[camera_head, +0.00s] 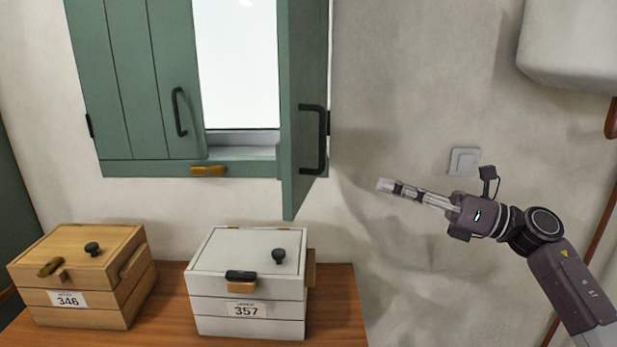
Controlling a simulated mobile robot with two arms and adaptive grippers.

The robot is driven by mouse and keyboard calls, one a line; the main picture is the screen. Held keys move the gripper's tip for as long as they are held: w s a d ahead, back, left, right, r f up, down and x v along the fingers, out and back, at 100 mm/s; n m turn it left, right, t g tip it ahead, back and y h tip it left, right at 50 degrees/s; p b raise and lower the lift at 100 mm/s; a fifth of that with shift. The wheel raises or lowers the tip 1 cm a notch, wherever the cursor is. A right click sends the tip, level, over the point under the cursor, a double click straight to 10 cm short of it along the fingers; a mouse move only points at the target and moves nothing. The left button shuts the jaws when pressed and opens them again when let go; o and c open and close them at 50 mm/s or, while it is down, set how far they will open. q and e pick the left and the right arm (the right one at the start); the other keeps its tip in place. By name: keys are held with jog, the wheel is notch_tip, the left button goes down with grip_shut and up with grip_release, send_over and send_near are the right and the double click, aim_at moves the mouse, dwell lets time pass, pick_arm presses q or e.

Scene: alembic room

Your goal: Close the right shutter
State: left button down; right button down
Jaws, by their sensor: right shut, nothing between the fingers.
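The right shutter (297,80) is a green panel standing open, swung out from the window towards me and seen nearly edge-on. Its dark handle (315,140) is on the side facing right. The left shutter (140,75) lies flat across the left part of the window and has a dark handle (179,112). My right gripper (384,186) is shut and empty, to the right of the right shutter and apart from it, with its fingers pointing left. My left gripper is not in view.
A wooden box (75,280) labelled 346 and a white box (248,290) labelled 357 stand on a wooden table (340,310) below the window. A light switch (463,161) is on the wall behind my right gripper. A white rounded unit (575,45) hangs at upper right.

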jog(key=s+a+r+n+g+h, duration=0.1)
jog(key=s+r+n+g, duration=0.2)
jog(key=s+n, duration=0.2)
jog(key=p, duration=0.6)
send_near(293, 171)
jog(key=shift+n, duration=0.3)
jog(key=x, duration=0.5)
jog(key=shift+a+r, duration=0.25)
jog(key=shift+r, duration=0.05)
jog(key=shift+w+a+f+p, duration=0.1)
jog(key=shift+a+p, duration=0.1)
jog(key=shift+a, duration=0.15)
jog(key=shift+w+a+f+p, duration=0.1)
jog(key=shift+w+a+p, duration=0.1)
jog(key=shift+a, duration=0.2)
jog(key=shift+a+h, duration=0.1)
jog(key=shift+h, duration=0.2)
